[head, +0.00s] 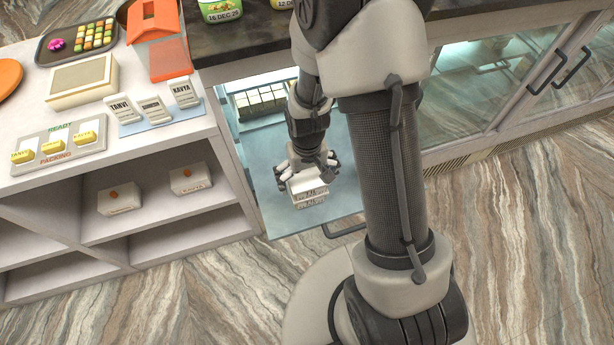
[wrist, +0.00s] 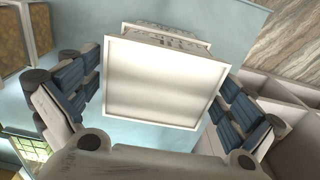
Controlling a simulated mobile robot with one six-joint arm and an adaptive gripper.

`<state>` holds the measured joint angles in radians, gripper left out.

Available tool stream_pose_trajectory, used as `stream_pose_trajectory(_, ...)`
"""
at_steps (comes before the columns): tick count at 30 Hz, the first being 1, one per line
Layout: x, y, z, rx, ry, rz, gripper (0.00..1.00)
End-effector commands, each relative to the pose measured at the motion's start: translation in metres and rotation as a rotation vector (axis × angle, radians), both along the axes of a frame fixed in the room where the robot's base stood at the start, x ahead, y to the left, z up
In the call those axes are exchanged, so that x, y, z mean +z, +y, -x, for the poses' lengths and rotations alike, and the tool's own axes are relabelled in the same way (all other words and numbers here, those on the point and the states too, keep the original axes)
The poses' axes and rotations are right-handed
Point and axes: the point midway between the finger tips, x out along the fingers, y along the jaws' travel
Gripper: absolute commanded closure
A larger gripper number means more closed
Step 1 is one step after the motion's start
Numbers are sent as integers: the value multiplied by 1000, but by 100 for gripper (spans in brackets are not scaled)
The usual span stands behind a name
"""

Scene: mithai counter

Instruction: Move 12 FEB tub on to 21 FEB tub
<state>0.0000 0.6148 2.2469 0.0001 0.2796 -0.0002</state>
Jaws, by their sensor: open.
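I cannot make out a 12 FEB tub or a 21 FEB tub in either view. On the dark counter top in the head view stands a tub (head: 220,11) whose label seems to read 16 DEC 25. A second tub (head: 284,4) beside it is cut off by the top edge. My gripper (head: 307,168) is open and points down over a white box (head: 309,190) with dark lettering. In the wrist view the white box (wrist: 160,82) lies between my spread fingers (wrist: 155,78), with gaps on both sides.
The white box is over a pale blue surface (head: 350,185) by the open cabinet. A white counter (head: 170,140) at left carries a packing tray (head: 58,147), name cards (head: 153,108) and an orange-topped container (head: 158,40). Glass doors (head: 480,85) stand at right.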

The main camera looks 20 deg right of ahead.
Motion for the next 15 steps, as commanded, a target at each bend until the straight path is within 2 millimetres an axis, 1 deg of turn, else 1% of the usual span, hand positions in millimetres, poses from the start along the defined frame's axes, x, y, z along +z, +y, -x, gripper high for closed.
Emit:
stream_pose_trajectory(5,13,0,0,0,0,0,0)
stream_pose_trajectory(8,31,0,-1,0,-5,0,0)
stream_pose_trajectory(15,87,0,-1,0,-5,0,0)
